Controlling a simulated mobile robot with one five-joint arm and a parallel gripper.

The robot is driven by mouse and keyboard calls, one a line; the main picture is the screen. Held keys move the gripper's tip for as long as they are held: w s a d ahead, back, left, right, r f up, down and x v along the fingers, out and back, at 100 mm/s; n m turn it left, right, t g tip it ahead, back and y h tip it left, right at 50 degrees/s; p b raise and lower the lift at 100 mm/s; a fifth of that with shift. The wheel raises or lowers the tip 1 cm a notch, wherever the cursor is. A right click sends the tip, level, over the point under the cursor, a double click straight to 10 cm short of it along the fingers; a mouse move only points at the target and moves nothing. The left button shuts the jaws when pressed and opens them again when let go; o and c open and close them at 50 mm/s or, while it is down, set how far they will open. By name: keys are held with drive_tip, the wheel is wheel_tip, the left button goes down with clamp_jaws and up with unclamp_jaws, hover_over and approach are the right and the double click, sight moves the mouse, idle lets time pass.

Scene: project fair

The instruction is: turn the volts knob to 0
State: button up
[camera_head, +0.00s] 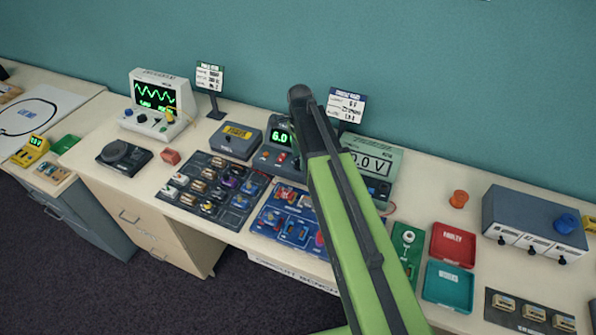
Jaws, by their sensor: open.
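A dark bench supply (268,165) stands at the back middle of the bench, with a green display (281,137) that seems to read 6.0. Small controls, some red, show on its face. Its right side is hidden behind my green arm, and I cannot tell which control is the volts knob or where it points. A pale green meter (386,148) to the right shows about 0.0 V, partly covered by my arm. My arm rises from the bottom to a dark joint at the top middle. My gripper does not show.
A blue circuit board (266,222) and a dark component board (211,203) lie in front of the supply. A grey box (236,137) stands to its left. A sign (346,104) stands behind. Red (453,244) and teal (448,284) trays lie right of my arm.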

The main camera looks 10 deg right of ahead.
wheel_tip(320, 180, down, 2)
drive_tip(key=shift+b, duration=0.4)
drive_tip(key=shift+r, duration=0.1)
drive_tip(key=shift+c, duration=0.2)
